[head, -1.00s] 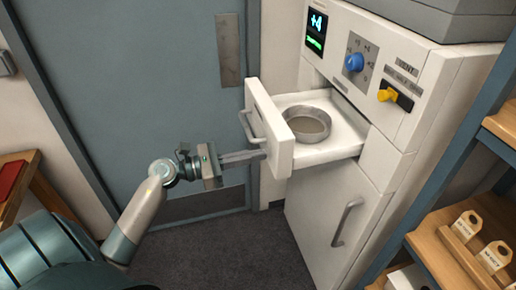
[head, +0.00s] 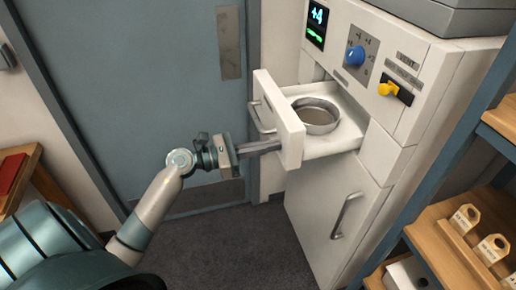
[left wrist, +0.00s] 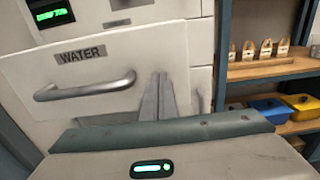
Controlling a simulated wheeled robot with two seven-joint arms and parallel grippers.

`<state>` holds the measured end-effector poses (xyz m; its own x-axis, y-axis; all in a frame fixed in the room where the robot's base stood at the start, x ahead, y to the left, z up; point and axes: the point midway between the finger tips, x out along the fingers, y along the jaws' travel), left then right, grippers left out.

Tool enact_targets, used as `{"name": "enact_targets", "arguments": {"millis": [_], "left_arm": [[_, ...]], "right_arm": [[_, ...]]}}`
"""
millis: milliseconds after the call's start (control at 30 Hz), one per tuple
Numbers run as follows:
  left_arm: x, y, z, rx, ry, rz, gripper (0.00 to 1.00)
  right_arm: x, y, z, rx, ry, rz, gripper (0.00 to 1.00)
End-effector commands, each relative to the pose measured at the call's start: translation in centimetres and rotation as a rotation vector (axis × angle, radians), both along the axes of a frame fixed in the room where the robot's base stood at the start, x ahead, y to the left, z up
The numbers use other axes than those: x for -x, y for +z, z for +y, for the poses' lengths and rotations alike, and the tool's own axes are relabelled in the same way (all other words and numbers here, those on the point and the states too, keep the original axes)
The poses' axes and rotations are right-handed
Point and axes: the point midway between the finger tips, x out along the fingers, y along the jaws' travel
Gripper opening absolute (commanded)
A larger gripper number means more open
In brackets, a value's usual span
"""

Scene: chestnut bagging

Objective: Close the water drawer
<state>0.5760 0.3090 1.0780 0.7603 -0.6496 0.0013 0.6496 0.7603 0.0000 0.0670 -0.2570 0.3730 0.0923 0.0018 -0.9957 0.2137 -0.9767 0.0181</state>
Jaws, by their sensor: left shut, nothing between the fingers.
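The water drawer (head: 278,118) is a white drawer, pulled partly out of the white machine, with a round metal bowl (head: 317,117) inside. Its front, labelled WATER, and its grey bar handle (left wrist: 86,86) show in the left wrist view. My left gripper (head: 280,145) is shut and empty, its fingertips at the lower part of the drawer front, right of the handle in the left wrist view (left wrist: 160,82). They look to be touching the front. My right gripper is not in view.
The white machine has a blue knob (head: 355,56), a yellow switch (head: 388,89) and a lower door with a handle (head: 346,214). A wooden shelf (head: 445,238) with tagged items stands at right. A blue-grey door (head: 150,80) is behind.

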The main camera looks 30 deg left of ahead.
Motion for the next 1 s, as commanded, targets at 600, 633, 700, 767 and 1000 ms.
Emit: {"name": "enact_targets", "arguments": {"millis": [600,633,700,767,1000], "left_arm": [[-12.1,0.1,-10.3,0.001,-0.001,-0.002,0.0],[-12.7,0.1,-10.8,0.0,-0.001,-0.001,0.0],[-14.0,0.1,-11.8,0.001,0.0,-0.002,0.0],[-14.9,0.1,-12.7,0.0,-0.001,-0.001,0.0],[-17.4,0.0,-14.8,-0.001,0.0,-0.001,0.0]], "right_arm": [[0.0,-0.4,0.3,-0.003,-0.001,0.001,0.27],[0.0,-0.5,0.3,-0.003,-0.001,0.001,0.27],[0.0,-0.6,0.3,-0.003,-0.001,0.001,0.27],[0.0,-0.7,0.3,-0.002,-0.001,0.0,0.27],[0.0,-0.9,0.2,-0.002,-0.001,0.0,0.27]]}}
